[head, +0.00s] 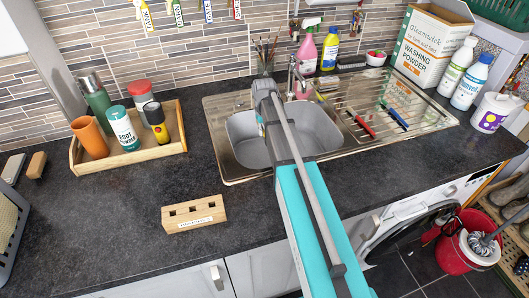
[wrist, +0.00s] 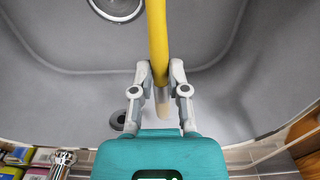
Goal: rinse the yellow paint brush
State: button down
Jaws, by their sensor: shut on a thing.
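The yellow paint brush (wrist: 157,40) shows in the wrist view as a long yellow handle with a pale part near the jaws. My gripper (wrist: 160,72) is shut on it, with a finger on each side. They are over the grey sink basin, which is around them in the wrist view. In the head view my arm reaches across the sink (head: 246,150), and it hides the brush. The tap (head: 292,72) stands behind the basin. I cannot tell whether water is running.
A red-handled tool (head: 362,125) and a blue-handled one (head: 393,115) lie on the drainboard. A slotted wooden block (head: 194,222) stands on the front worktop. A wooden tray (head: 165,153) with bottles is at left. The worktop between tray and block is clear.

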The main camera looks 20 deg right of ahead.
jog(key=shift+r+p, duration=3.9)
jog(key=shift+r, duration=0.25)
jog(key=shift+r+p, duration=2)
jog(key=shift+p, duration=0.05)
